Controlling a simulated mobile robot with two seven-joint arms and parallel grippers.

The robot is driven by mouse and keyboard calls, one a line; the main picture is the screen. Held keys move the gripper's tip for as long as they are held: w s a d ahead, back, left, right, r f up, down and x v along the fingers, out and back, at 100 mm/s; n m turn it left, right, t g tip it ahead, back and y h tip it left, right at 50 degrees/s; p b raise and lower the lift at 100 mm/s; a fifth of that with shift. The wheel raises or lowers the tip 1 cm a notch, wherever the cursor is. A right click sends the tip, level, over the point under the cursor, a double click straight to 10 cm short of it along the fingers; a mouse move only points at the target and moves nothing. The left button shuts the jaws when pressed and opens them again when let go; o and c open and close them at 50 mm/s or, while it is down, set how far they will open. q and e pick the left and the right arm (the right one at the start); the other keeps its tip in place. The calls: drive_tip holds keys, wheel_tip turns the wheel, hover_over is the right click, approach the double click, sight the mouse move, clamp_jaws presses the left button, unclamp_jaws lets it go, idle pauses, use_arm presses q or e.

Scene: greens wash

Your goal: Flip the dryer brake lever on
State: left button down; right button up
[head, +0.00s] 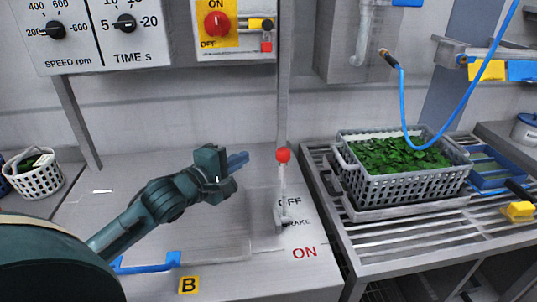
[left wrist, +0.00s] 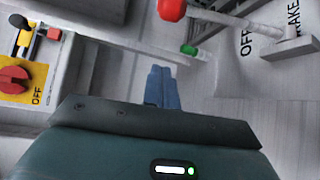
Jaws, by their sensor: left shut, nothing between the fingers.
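The brake lever (head: 282,185) stands upright on the bench top, with a red ball knob (head: 283,155) and a grey base. OFF is printed behind its base and ON in red in front of it. My left gripper (head: 238,160) is shut and empty, to the left of the lever and apart from it, at about the knob's height. In the left wrist view the blue fingertips (left wrist: 162,85) are together, and the red knob (left wrist: 172,9) and lever shaft (left wrist: 220,17) show at the top right. My right gripper is not in view.
A grey crate of greens (head: 400,180) sits on the slatted rack to the right. A blue hose (head: 404,100) hangs above it. A blue handle (head: 146,268) and a yellow B label (head: 188,285) are at the bench front. Control panels (head: 90,30) hang behind.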

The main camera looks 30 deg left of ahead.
use_arm(q)
drive_tip(key=w+d, duration=0.4)
drive_tip(key=w, duration=0.1)
drive_tip(key=shift+w+d+f+p, duration=0.2)
drive_tip(key=shift+w+p, duration=0.05)
drive_tip(key=shift+p, duration=0.2)
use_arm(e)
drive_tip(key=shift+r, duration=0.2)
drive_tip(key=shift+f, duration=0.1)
